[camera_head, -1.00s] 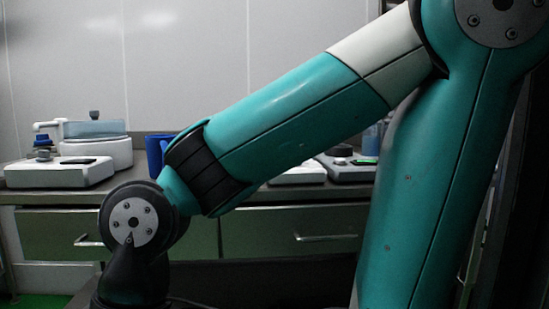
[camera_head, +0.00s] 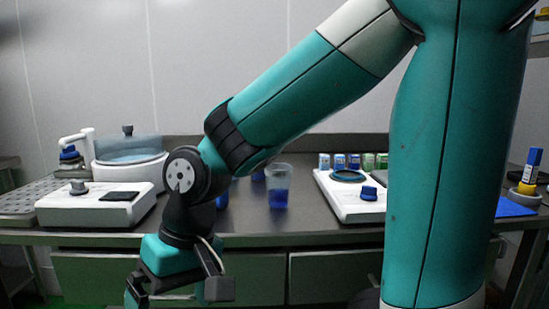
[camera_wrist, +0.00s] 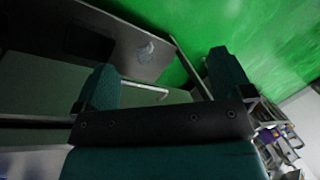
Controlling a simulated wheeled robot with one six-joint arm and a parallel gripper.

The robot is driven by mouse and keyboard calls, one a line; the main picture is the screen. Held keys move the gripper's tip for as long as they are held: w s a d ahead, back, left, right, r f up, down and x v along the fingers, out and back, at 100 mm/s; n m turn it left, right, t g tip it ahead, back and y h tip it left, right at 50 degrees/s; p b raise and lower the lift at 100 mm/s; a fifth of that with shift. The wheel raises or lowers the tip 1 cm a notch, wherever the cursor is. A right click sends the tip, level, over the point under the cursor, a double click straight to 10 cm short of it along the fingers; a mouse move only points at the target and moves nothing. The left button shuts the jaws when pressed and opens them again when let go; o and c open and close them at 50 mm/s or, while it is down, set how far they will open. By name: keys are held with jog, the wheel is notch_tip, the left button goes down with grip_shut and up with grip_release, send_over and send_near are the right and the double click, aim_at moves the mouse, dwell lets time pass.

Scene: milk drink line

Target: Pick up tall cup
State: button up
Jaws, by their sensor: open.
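A clear tall cup with a blue lower part (camera_head: 278,187) stands upright on the dark counter (camera_head: 320,222), just right of my arm's elbow-to-wrist section. My gripper (camera_head: 180,297) hangs in front of the counter, below its top and to the left of the cup, apart from it. In the wrist view my gripper (camera_wrist: 165,78) has its two fingers spread with nothing between them. The cup cannot be made out for sure in the wrist view. Other blue items (camera_head: 222,199) are partly hidden behind my arm.
A white device with a round, glassy-sided vessel (camera_head: 128,158) stands left, and a white scale-like unit (camera_head: 95,204) in front of it. Another white unit with a blue knob (camera_head: 350,195) stands right of the cup. Several small cans (camera_head: 353,162) stand behind it. Drawers (camera_head: 335,278) lie below.

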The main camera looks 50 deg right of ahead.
jog(key=w+d+r+m+p, duration=0.5)
jog(key=r+m+p, duration=0.1)
jog(key=r+p, duration=0.15)
notch_tip(320, 180, up, 17)
jog(key=m+h+p, duration=0.3)
jog(key=m+p, duration=1.8)
jog(key=p, duration=0.5)
send_over(278, 177)
jog(key=w+d, duration=0.2)
jog(key=shift+g, duration=0.4)
jog(key=shift+s+d+f+p, duration=0.15)
jog(key=shift+f+p, duration=1.35)
jog(key=shift+f, duration=3)
jog(key=shift+w+d+f+p, duration=0.1)
jog(key=shift+f+p, duration=1.35)
jog(key=shift+f, duration=3.05)
jog(key=c, duration=1)
jog(key=shift+c, duration=0.2)
jog(key=shift+r, duration=0.2)
